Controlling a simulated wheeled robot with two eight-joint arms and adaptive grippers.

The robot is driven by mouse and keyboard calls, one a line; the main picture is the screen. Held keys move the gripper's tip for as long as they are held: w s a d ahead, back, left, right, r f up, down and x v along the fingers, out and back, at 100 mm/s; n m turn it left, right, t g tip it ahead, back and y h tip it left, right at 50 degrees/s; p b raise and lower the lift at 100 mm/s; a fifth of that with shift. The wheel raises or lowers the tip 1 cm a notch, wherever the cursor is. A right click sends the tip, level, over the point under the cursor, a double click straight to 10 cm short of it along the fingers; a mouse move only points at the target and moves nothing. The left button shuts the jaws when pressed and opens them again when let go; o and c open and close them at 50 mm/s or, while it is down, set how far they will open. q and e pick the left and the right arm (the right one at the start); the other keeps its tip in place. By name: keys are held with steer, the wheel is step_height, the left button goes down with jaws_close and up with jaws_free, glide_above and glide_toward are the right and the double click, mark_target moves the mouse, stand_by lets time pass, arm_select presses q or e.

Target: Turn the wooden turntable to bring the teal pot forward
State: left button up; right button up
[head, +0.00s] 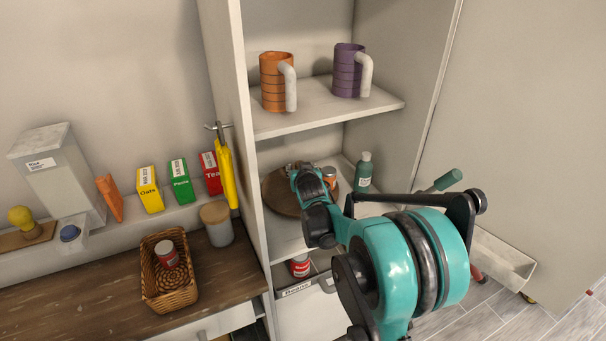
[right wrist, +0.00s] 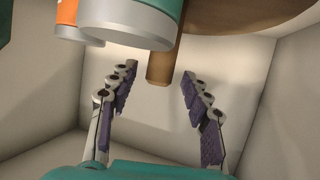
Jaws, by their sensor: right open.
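The wooden turntable (head: 275,194) is a round brown disc on the middle shelf of the rack, partly hidden by my right arm. It also shows at the top of the right wrist view (right wrist: 225,14), with a wooden peg (right wrist: 161,66) sticking out from it. My right gripper (right wrist: 158,74) is open, its purple-padded fingers on either side of the peg's end, with gaps visible. A teal and white pot (right wrist: 135,22) shows just above the fingers in that view; I cannot pick it out in the head view. My left gripper is not in view.
Rack side walls are close around. Orange (head: 272,82) and purple (head: 345,70) mugs stand on the shelf above. A red can (head: 300,266) is below.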

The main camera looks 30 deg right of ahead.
steer(key=v, duration=0.8)
steer(key=shift+s+a, duration=0.15)
steer(key=shift+s, duration=0.1)
